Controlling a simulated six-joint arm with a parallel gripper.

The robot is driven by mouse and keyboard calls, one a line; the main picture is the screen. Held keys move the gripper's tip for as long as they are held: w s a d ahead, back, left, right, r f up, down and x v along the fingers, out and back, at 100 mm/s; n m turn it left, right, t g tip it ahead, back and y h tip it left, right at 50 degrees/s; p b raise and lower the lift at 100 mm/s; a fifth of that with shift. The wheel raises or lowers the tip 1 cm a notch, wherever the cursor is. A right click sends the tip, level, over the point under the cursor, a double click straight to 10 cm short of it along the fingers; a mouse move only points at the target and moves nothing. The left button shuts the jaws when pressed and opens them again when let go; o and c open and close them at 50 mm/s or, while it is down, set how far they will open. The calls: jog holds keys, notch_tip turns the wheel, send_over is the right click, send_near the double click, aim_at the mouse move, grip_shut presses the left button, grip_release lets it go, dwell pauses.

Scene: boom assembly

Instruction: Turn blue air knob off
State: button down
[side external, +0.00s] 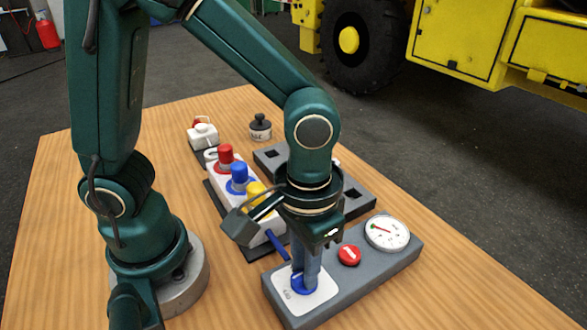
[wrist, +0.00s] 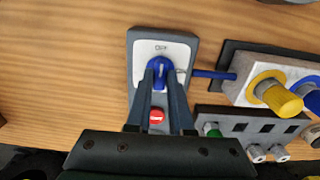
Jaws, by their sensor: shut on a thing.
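The blue air knob (wrist: 160,72) sits on a white plate (wrist: 144,62) marked OFF at the end of a grey panel (side external: 355,265). My gripper (wrist: 160,84) is shut on the knob, one finger on each side of its handle. In the wrist view the handle points up toward the OFF lettering. In the side view my gripper (side external: 303,278) comes down from above, and the blue knob (side external: 304,286) shows at its fingertips, partly hidden by them.
The panel also carries a red button (side external: 349,254) and a round gauge (side external: 387,232). A blue hose (wrist: 210,74) runs to a block with red (side external: 226,155), blue (side external: 239,175) and yellow (wrist: 280,98) fittings. A grey slotted block (side external: 358,195) stands behind my wrist.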

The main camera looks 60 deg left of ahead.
dwell(0.3)
jog(key=c, duration=0.8)
grip_release()
jog(key=shift+r, duration=2.6)
jog(key=shift+a, duration=0.1)
jog(key=s+a+r+t, duration=0.1)
jog(key=a+r+t, duration=0.3)
jog(key=a, duration=0.6)
jog(key=shift+s+a+r+t, duration=0.15)
jog(key=shift+s+r+t, duration=0.2)
jog(key=shift+t, duration=0.45)
